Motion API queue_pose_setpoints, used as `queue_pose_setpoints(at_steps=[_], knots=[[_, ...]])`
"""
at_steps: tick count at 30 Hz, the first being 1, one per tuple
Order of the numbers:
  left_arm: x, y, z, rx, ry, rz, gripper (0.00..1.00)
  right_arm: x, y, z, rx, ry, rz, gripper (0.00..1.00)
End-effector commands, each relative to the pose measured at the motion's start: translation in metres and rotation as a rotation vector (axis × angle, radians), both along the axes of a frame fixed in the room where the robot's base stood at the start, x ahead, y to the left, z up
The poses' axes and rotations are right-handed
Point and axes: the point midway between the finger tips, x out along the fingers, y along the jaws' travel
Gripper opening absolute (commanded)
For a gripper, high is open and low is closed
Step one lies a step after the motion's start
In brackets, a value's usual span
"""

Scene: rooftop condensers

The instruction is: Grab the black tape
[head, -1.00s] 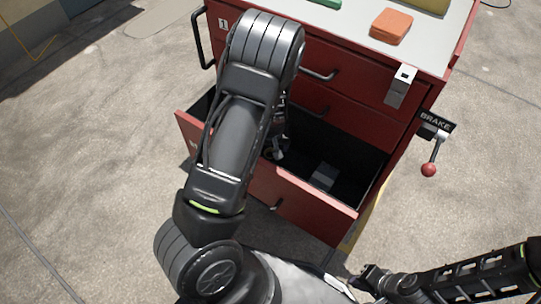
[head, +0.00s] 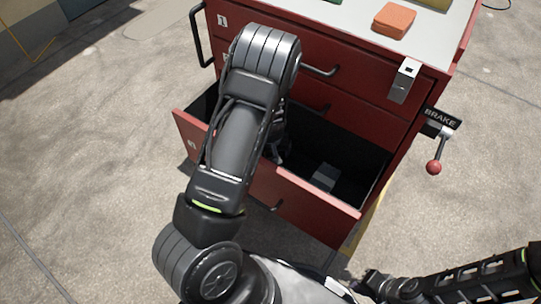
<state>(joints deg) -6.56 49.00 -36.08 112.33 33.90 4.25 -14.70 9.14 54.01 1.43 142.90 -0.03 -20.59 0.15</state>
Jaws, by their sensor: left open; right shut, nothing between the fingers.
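No black tape can be made out; the dark inside of the open drawer (head: 352,165) and my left arm hide much of that space. My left arm reaches over the drawer front, and my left gripper (head: 277,154) points down into the drawer, partly hidden behind the arm. It is open, with nothing seen in it. A small grey block (head: 324,177) lies in the drawer, to the right of that gripper. My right gripper (head: 362,284) is low at the bottom right, outside the drawer, shut and empty.
The red cabinet (head: 375,123) has shut drawers above the open one. An orange sponge-like block (head: 394,20) lies on its pale top. A metal latch (head: 405,80) and a brake lever with a red knob (head: 433,167) are at the right.

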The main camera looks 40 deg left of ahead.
Motion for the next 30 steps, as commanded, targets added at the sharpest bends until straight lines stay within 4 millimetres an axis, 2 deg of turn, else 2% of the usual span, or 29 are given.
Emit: queue_pose_setpoints(at_steps=[12, 30], knots=[[-0.0002, 0.0000, 0.0004, 0.000, 0.000, 0.000, 0.85, 0.0000, 0.0001, 0.0001, 0.000, 0.000, 0.000, 0.00], [-0.0002, 0.0000, 0.0004, 0.000, 0.000, 0.000, 0.36, -0.0001, 0.0001, 0.0001, 0.000, 0.000, 0.000, 0.00]])
